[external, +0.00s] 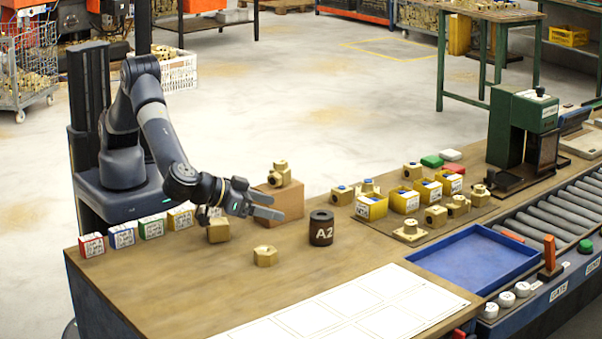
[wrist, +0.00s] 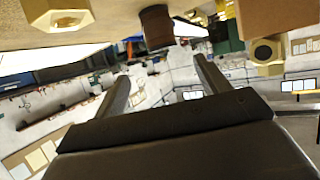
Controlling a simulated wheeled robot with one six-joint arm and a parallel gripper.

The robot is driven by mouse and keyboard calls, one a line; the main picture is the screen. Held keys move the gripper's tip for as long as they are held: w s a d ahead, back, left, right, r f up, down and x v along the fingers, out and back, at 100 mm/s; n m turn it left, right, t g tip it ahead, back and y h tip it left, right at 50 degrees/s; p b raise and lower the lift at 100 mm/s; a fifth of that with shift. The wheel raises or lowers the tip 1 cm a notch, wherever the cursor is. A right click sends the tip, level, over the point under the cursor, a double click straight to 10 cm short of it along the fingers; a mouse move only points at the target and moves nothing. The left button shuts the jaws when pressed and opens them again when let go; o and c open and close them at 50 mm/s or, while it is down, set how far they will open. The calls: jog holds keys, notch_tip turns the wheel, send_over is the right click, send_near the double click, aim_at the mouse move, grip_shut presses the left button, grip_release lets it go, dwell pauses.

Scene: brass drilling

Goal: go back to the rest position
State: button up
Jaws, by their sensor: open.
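My gripper (external: 268,205) is at the end of my arm, held above the wooden bench (external: 150,275) toward its back edge. Its two fingers are spread apart with nothing between them. In the wrist view the open fingers (wrist: 160,85) point away over the bench, and the picture is upside down. My arm bends forward and down from its column at the left.
Close by are a cardboard box (external: 287,198) with a brass fitting (external: 279,174) on top, a dark A2 cylinder (external: 321,228), a brass nut (external: 265,256) and a brass block (external: 218,230). Labelled boxes (external: 122,236) line the left back edge. The front left bench is clear.

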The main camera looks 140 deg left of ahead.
aim_at(317, 220)
jog(key=p+x, duration=0.1)
jog(key=x, duration=1.1)
jog(key=shift+a+f, duration=0.25)
jog(key=shift+f, duration=0.05)
notch_tip(317, 220, up, 22)
jog(key=d, duration=0.1)
jog(key=d+m+t+h+p, duration=0.1)
jog(key=d+m+t+h, duration=0.3)
jog(key=d, duration=1.4)
jog(key=d+f+m+t+h+p, duration=0.1)
jog(key=d+m+t+h, duration=0.3)
jog(key=d+m+h, duration=0.6)
jog(key=shift+s+d+m, duration=0.5)
jog(key=shift+d, duration=3.4)
